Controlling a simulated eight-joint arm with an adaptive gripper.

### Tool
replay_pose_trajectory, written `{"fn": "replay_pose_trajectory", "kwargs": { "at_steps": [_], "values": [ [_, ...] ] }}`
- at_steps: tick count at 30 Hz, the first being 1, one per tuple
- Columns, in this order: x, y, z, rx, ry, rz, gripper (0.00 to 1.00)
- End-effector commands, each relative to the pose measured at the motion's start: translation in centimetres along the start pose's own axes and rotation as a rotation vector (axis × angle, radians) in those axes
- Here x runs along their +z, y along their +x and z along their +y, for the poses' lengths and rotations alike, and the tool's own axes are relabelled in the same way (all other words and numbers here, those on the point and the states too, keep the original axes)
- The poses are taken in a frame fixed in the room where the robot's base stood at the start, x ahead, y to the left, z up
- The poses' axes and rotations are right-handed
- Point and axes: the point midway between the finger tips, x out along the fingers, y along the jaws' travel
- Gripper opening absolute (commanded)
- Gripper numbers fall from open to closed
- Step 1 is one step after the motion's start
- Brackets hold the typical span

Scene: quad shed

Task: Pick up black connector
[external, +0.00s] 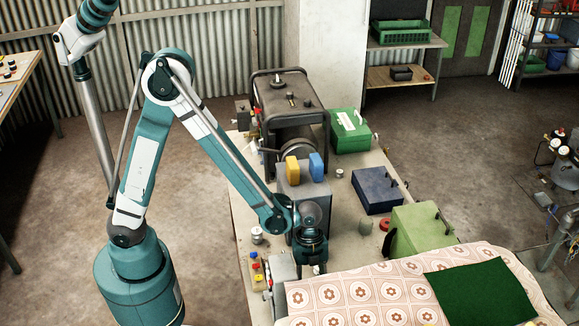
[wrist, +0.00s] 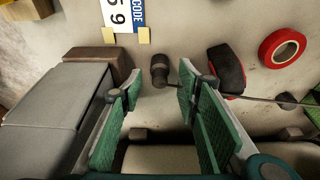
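A small dark cylindrical piece, which looks like the black connector (wrist: 159,68), lies on the pale bench top in the wrist view, just beyond and between my fingertips. My gripper (wrist: 158,90) is open, with a green-padded finger on each side and nothing between the pads. In the external view my gripper (external: 309,264) points down over the near part of the bench. I cannot make out the connector in that view; my arm or the items around it may hide it.
A grey box (wrist: 62,105) stands close beside my left finger, with a brown block (wrist: 100,58) behind it. A black and red item (wrist: 226,70) sits right of the connector, near a red tape roll (wrist: 283,47). A thin rod or cable (wrist: 260,99) runs by my right finger.

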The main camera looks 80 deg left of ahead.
Motion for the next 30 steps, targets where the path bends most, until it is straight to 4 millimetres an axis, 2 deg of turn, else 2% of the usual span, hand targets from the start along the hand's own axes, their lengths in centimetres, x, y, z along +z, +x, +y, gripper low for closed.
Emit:
{"fn": "replay_pose_trajectory", "kwargs": {
  "at_steps": [6,23,29,30],
  "values": [
    [0.00,1.06,0.02,0.000,0.001,0.000,0.33],
    [-0.01,1.07,0.04,0.000,0.001,0.000,0.33],
    [-0.01,1.07,0.04,0.000,0.001,0.000,0.07],
    [-0.01,1.07,0.03,0.000,0.001,0.000,0.07]
  ]
}}
